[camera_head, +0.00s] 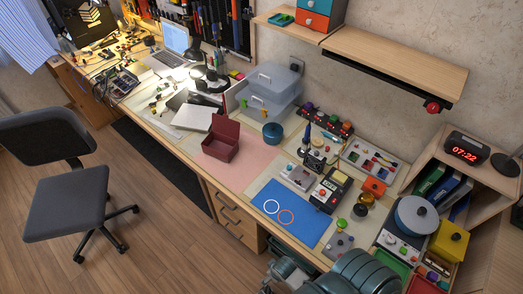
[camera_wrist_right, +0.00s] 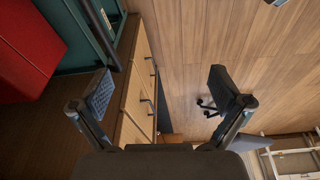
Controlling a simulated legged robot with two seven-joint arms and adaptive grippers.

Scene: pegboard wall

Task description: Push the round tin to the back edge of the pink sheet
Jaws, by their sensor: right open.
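The round tin (camera_head: 273,134) is a small teal-blue cylinder. In the head view it stands upright near the back right of the pink sheet (camera_head: 258,162); I cannot tell exactly how its base meets the sheet's edge. An open dark red box (camera_head: 221,148) stands on the left part of the sheet. My right gripper (camera_wrist_right: 162,92) is open and empty in the right wrist view, with floor and drawers behind its fingers. It is apart from the tin, and no tin or sheet shows there. My left gripper is not in view.
Clear stacked bins (camera_head: 268,90) stand behind and left of the tin. A rack of coloured parts (camera_head: 326,121) is to its right. A blue mat (camera_head: 292,212) lies nearer the front. The pink sheet is bare right of the red box. A chair (camera_head: 66,190) stands on the floor.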

